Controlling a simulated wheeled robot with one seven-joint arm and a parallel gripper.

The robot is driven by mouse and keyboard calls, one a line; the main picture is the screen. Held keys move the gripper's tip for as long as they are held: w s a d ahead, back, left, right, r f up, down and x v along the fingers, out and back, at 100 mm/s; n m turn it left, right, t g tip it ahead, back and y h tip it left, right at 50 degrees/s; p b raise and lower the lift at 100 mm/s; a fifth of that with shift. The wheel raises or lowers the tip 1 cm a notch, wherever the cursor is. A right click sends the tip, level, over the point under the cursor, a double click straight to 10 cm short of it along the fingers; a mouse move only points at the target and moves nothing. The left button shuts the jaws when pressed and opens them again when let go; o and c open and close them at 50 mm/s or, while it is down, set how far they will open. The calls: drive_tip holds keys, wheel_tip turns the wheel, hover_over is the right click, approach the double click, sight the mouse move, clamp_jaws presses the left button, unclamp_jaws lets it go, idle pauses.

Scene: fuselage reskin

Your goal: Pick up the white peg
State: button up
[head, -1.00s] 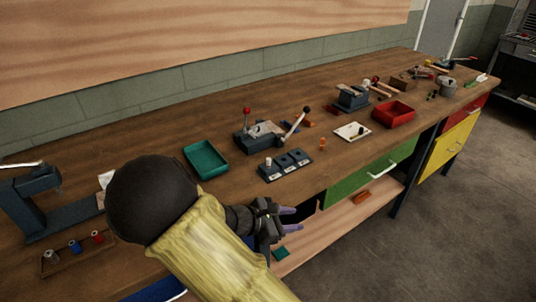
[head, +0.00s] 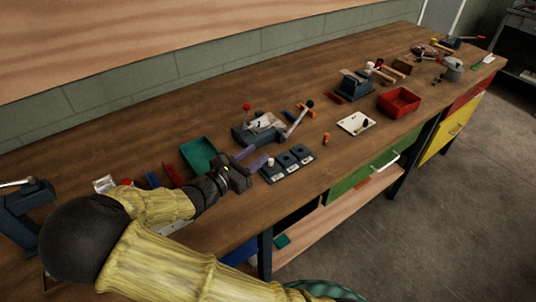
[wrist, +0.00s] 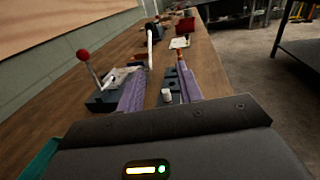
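The white peg (head: 271,161) stands upright in the left end of a dark block (head: 289,165) with several positions, near the bench's front edge. My gripper (head: 252,158) is open, with purple fingers, just left of the peg and pointing toward it. In the wrist view the white peg (wrist: 167,96) shows between the two spread fingers (wrist: 160,88), apart from both. Part of the dark block is hidden behind the right finger there.
A lever fixture (head: 259,130) with a red knob stands just behind the block. A teal tray (head: 199,155) is left of it. A small orange piece (head: 326,139), a white plate (head: 356,123) and a red bin (head: 399,102) lie to the right.

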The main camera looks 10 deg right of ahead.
drive_tip(key=shift+w+a+r, duration=0.1)
drive_tip(key=shift+w+r, duration=0.1)
drive_tip(key=shift+w, duration=0.1)
approach(271, 159)
drive_tip(key=x, duration=0.3)
drive_tip(key=shift+w+f+b, duration=0.1)
drive_tip(key=shift+f+b, duration=0.2)
drive_tip(key=shift+d, duration=0.3)
drive_tip(key=x, duration=0.6)
drive_tip(key=shift+w+d, duration=0.1)
drive_tip(key=shift+w, duration=0.1)
